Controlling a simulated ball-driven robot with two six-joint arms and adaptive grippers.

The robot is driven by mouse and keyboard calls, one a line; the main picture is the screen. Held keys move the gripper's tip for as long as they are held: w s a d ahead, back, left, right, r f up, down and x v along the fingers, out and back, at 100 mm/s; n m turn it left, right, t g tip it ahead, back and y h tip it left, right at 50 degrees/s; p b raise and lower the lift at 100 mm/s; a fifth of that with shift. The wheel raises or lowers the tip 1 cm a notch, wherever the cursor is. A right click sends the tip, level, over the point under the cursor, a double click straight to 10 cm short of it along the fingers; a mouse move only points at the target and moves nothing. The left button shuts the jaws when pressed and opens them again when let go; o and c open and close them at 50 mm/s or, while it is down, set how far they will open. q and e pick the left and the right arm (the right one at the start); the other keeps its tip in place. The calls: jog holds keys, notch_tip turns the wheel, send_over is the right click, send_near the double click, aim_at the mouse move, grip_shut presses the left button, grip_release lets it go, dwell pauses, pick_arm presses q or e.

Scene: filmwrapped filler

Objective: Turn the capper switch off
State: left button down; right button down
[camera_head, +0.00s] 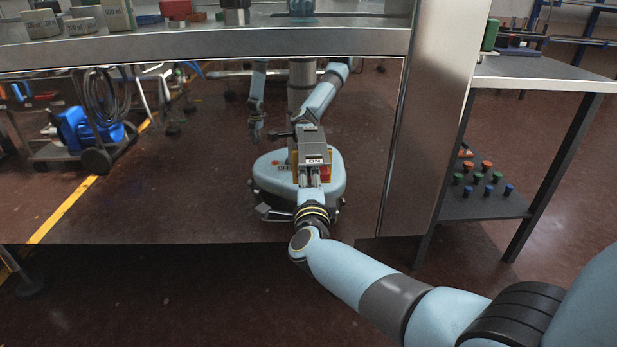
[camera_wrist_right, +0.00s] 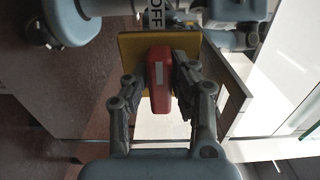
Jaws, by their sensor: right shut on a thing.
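The capper switch has a red handle (camera_wrist_right: 160,80) on a yellow plate (camera_wrist_right: 132,55) in the right wrist view. An OFF label (camera_wrist_right: 156,28) shows above the plate there. In the head view the switch box (camera_head: 312,144) carries an ON label (camera_head: 315,161) at its top, and part of the red handle (camera_head: 325,174) shows. My right gripper (camera_wrist_right: 159,95) has a finger on each side of the handle and is shut on it. It also shows in the head view (camera_head: 314,180). I cannot tell for sure which label the handle points at. My left gripper is not in view.
A shiny panel with a metal edge (camera_head: 190,43) spans the front, showing a blue robot, likely a reflection. A steel post (camera_head: 430,120) stands right of the switch. A side table (camera_head: 550,70) has colored pegs on its lower shelf (camera_head: 485,206). Boxes (camera_head: 80,26) stand above left.

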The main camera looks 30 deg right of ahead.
jog(key=c, duration=1.1)
grip_release()
jog(key=v, duration=1.2)
jog(key=shift+s, duration=0.1)
jog(key=shift+f, duration=0.15)
jog(key=s+f+n+g+y, duration=0.2)
jog(key=s+f+n+y, duration=0.2)
jog(key=s+f+n, duration=0.55)
jog(key=s+f+n+g+y, duration=0.35)
jog(key=s+f, duration=0.65)
jog(key=f, duration=0.6)
jog(key=s+f+n+g, duration=0.3)
jog(key=s+n, duration=0.1)
jog(key=s, duration=0.5)
jog(key=s+d+f+n+g, duration=0.1)
jog(key=s+f+n+g, duration=0.2)
jog(key=s, duration=0.7)
jog(key=s+d+f+n+g+y+p, duration=0.1)
jog(key=s+f+n+g, duration=0.2)
jog(key=s, duration=0.7)
jog(key=shift+s+f+n, duration=0.25)
jog(key=shift+f+n, duration=0.55)
jog(key=shift+f, duration=0.35)
